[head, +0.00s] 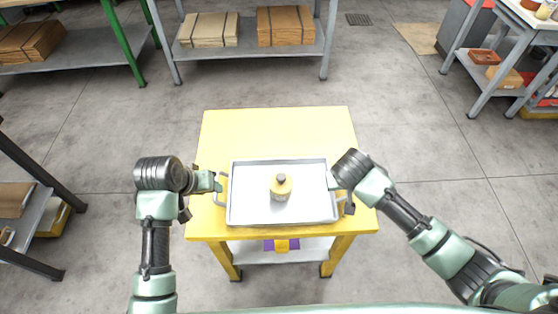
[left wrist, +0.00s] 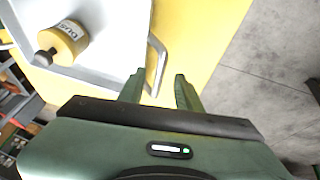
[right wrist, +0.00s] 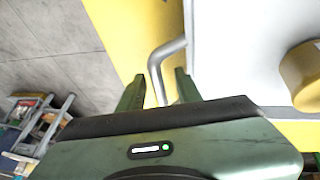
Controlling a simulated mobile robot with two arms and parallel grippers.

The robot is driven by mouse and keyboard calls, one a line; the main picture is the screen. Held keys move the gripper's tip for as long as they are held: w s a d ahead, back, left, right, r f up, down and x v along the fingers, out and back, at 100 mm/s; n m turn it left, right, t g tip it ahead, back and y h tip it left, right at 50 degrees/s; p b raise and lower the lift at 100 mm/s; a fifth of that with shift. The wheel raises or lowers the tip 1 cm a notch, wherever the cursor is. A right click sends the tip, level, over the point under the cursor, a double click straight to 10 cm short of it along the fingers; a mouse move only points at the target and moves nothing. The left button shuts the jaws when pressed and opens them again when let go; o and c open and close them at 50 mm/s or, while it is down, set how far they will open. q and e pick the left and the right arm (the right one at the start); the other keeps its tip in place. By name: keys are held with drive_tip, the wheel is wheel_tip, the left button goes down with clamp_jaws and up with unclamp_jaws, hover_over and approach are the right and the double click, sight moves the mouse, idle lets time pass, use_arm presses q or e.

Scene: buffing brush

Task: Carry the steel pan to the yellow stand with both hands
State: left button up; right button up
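The steel pan (head: 248,212) is a shallow rectangular tray and appears to rest level on the yellow stand (head: 275,125), near its front edge. A yellow bottle-like item with a dark knob (head: 281,188) stands in the pan. My left gripper (head: 217,184) is at the pan's left handle; in the left wrist view its fingers (left wrist: 158,88) are open, with the handle (left wrist: 161,57) between them. My right gripper (head: 335,184) is at the right side; in the right wrist view its fingers (right wrist: 157,88) are open around the other handle (right wrist: 156,66).
A purple and yellow item (head: 282,245) lies on the stand's lower shelf. Shelves with boxes (head: 286,25) stand at the back, and a grey rack (head: 30,222) is at the left. A workbench (head: 530,15) is at the right back. The floor around the stand is clear.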

drive_tip(key=shift+s+r, duration=0.1)
drive_tip(key=shift+r, duration=0.1)
use_arm(q)
drive_tip(key=v, duration=0.6)
drive_tip(key=shift+s+r, duration=0.2)
drive_tip(key=shift+r, duration=0.15)
use_arm(e)
drive_tip(key=v, duration=1.1)
drive_tip(key=shift+r, duration=0.2)
drive_tip(key=shift+s+a, duration=0.1)
